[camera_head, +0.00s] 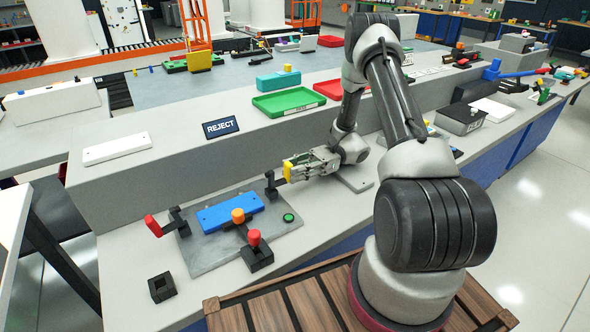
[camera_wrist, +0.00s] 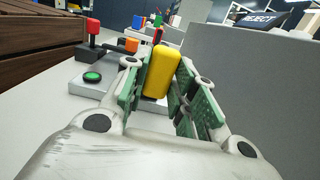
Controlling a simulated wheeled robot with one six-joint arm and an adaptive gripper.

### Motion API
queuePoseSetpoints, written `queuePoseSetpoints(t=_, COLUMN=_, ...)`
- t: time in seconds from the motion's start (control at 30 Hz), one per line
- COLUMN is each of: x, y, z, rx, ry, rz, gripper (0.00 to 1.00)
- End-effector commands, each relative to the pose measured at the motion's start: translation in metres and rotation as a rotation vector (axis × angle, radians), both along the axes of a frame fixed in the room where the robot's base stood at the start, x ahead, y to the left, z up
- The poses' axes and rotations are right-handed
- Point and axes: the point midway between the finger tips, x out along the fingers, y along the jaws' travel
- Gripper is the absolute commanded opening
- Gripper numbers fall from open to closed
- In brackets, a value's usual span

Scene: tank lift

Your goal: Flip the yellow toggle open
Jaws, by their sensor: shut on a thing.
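The yellow toggle (camera_head: 288,171) is at the right end of the grey fixture plate (camera_head: 205,256). It joins a dark bracket (camera_head: 271,185) on the plate. My gripper (camera_head: 296,168) reaches it from the right and is shut on its yellow handle. In the wrist view the yellow handle (camera_wrist: 160,72) stands between the green finger pads of my gripper (camera_wrist: 158,85). The lower part of the toggle is hidden by the fingers. A blue block (camera_head: 229,212) lies on the plate.
A red-handled toggle (camera_head: 154,226) is at the plate's left, and another red handle (camera_head: 254,238) with an orange knob (camera_head: 238,215) is at the front. A green button (camera_head: 289,217) sits at the right corner. A raised ledge with a REJECT sign (camera_head: 220,127) runs behind.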

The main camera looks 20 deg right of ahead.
Motion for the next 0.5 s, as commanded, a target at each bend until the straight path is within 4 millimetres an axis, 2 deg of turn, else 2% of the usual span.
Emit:
queuePoseSetpoints(t=0.13, x=0.0004, y=-0.0002, z=-0.0009, rx=-0.004, ry=-0.002, rz=-0.001, gripper=0.00)
queuePoseSetpoints(t=0.17, x=0.0004, y=-0.0002, z=-0.0010, rx=-0.004, ry=-0.001, rz=-0.001, gripper=0.32)
queuePoseSetpoints(t=0.27, x=0.0003, y=-0.0001, z=-0.0009, rx=-0.004, ry=-0.001, rz=-0.001, gripper=0.48)
queuePoseSetpoints(t=0.5, x=0.0000, y=0.0000, z=-0.0005, rx=-0.003, ry=-0.001, rz=0.000, gripper=0.48)
